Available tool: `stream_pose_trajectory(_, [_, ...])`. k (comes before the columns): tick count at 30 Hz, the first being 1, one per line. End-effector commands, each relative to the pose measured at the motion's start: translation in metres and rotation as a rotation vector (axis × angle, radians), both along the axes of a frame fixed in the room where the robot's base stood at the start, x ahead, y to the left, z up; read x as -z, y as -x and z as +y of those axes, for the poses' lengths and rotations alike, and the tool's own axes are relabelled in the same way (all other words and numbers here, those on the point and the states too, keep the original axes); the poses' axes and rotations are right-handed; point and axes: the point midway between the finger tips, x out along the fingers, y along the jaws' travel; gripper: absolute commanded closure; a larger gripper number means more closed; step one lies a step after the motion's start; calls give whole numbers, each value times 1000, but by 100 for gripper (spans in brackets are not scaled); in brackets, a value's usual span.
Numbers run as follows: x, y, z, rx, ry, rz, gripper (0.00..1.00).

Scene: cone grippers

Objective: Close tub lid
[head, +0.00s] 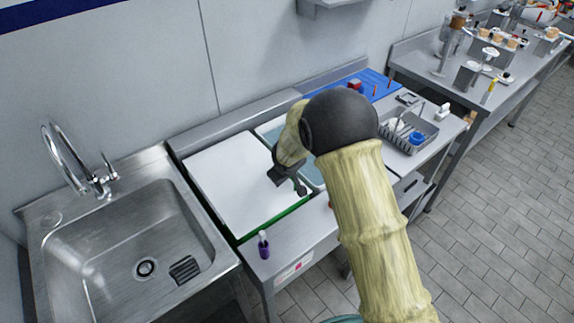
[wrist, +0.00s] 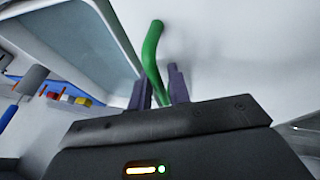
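A flat white panel (head: 228,185), which looks like the tub lid, lies level on the steel counter beside the sink. A green strip (head: 278,217) runs along its front edge. My gripper (head: 300,189) is low over the right side of the panel in the head view. In the wrist view the two dark fingers of my gripper (wrist: 160,88) stand a little apart, with a green bar (wrist: 153,55) running up from between them. I cannot tell whether the fingers press on it. My arm hides part of the pale blue tub area (head: 312,175).
A steel sink (head: 130,235) with a tap is at the left. A purple bottle (head: 263,245) stands at the counter's front edge. A grey rack (head: 408,132) and a blue board (head: 375,82) are to the right and back. The wall is behind.

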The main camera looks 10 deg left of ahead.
Motion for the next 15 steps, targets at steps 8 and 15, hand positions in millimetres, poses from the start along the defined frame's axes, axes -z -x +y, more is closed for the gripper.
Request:
stream_pose_trajectory(8, [-36,17,-4,1,-4,-5,80])
stream_pose_trajectory(15, [-74,36,-10,-1,-5,-7,80])
